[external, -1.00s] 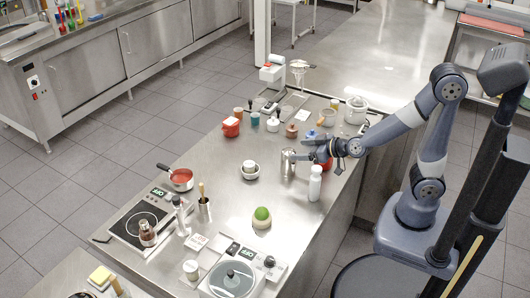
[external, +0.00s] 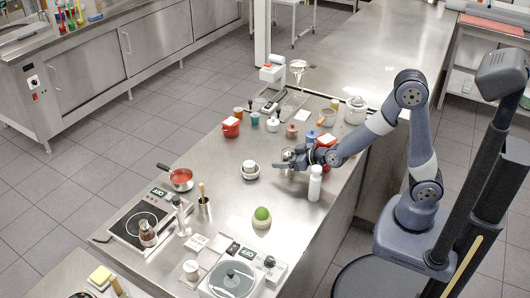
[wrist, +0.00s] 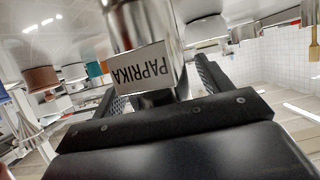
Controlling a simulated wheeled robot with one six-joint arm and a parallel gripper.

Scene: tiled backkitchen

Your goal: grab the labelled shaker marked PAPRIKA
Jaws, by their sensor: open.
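The metal shaker (wrist: 146,24) shows a white label reading PAPRIKA, upside down in the wrist view. It stands between the two black fingers of my gripper (wrist: 156,76); the fingers are apart, one on each side. Whether either finger touches it cannot be told. In the external view my gripper (external: 284,164) is at the shaker's place on the steel counter (external: 228,222), and it hides most of the shaker.
A white bottle (external: 315,184) stands close in front of my gripper. A green-topped item (external: 261,217) is nearer the front.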

